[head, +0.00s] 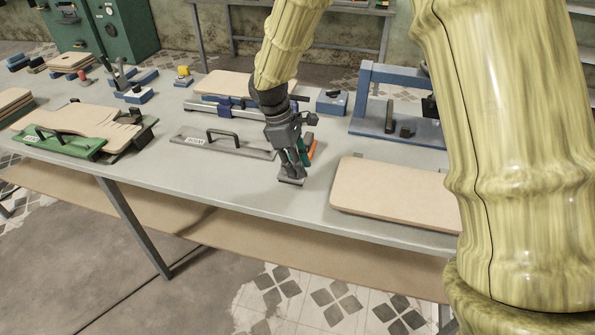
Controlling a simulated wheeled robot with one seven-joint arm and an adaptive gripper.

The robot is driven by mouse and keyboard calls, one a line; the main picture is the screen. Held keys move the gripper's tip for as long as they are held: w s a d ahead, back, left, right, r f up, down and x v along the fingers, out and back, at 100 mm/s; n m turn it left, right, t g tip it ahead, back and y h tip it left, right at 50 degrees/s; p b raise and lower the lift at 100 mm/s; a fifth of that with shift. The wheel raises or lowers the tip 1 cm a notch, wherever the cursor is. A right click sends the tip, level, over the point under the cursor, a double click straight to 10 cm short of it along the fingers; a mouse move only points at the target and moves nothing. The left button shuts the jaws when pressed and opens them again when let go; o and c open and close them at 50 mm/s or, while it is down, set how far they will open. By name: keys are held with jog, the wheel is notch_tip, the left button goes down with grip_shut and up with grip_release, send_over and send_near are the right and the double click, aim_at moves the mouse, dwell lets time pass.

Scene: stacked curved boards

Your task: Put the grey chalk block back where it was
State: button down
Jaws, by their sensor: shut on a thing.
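My gripper (292,172) points down at the front part of the long grey-green table (262,200), right of the middle. It is shut on a small flat grey block (290,181), which looks like the grey chalk block. The block is low, at or just above the table top; I cannot tell whether it touches. The fingers hide most of it. No mark on the table shows where it was before.
A grey bar with a black handle (222,144) lies just left of my gripper. A tan board (393,188) lies to the right. An orange and green item (310,150) is close behind the fingers. A blue frame (400,128) stands back right.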

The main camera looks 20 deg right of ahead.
jog(key=shift+f+p, duration=0.35)
jog(key=shift+f, duration=1.25)
jog(key=shift+f, duration=0.1)
jog(key=c, duration=1.2)
grip_release()
jog(key=b+v, duration=0.1)
jog(key=v, duration=1.1)
jog(key=shift+b, duration=0.4)
